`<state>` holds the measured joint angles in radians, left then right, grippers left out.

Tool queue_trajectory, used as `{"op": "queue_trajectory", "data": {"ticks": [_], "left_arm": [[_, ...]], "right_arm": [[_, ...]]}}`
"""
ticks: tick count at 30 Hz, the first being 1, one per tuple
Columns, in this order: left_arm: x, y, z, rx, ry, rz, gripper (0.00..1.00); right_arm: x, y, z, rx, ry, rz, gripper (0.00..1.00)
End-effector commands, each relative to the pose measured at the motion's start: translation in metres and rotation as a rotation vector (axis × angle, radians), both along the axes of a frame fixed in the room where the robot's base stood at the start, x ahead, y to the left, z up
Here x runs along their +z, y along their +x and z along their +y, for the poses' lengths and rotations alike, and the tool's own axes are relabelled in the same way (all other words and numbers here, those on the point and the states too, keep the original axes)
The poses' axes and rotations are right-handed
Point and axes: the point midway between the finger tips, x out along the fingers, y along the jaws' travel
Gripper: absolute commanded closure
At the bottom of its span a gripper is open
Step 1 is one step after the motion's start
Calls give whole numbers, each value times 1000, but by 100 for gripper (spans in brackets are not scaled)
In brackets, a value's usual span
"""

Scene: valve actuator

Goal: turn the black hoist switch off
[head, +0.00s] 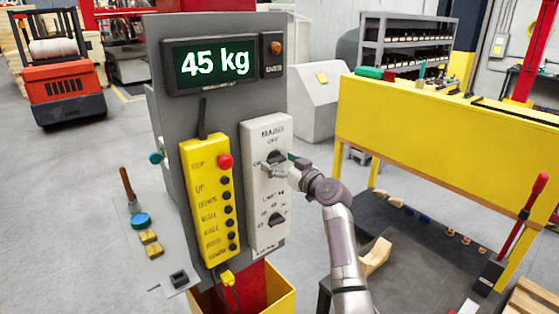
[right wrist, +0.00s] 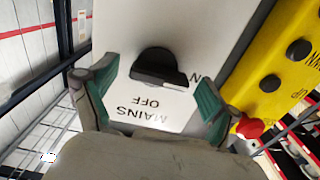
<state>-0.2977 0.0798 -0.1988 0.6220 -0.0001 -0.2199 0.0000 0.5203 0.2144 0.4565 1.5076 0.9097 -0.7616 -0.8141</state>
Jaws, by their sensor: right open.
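The black rotary switch (right wrist: 158,66) sits on the white panel (head: 283,235) below the printed words MAINS and OFF. In the right wrist view the panel appears upside down, and the switch's bar lies roughly crosswise, with one end beside a partly hidden label ending in N. My right gripper (head: 281,163) is at the switch in the head view and hides part of it. In the right wrist view its two green-padded fingers stand apart on either side of the switch, with the bar between them. I cannot tell whether they touch it. My left gripper is not in view.
A second black knob (head: 276,220) sits lower on the white panel. The yellow pendant (head: 212,200) with a red button (head: 225,161) hangs close to the left. A display (head: 213,64) above reads 45 kg. A yellow bench (head: 430,120) stands to the right.

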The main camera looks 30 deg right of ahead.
Motion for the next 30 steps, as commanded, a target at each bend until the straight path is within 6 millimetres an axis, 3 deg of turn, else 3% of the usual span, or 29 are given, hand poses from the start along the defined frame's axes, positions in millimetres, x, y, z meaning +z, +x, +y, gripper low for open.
{"op": "queue_trajectory", "data": {"ticks": [5, 16, 30], "left_arm": [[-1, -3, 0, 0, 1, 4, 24], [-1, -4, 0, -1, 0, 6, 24], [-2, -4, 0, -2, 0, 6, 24]], "right_arm": [[0, 0, 0, 0, 0, -1, 12], [0, 0, 0, 0, 0, -1, 72], [0, 0, 0, 0, 131, 9, 72]]}}
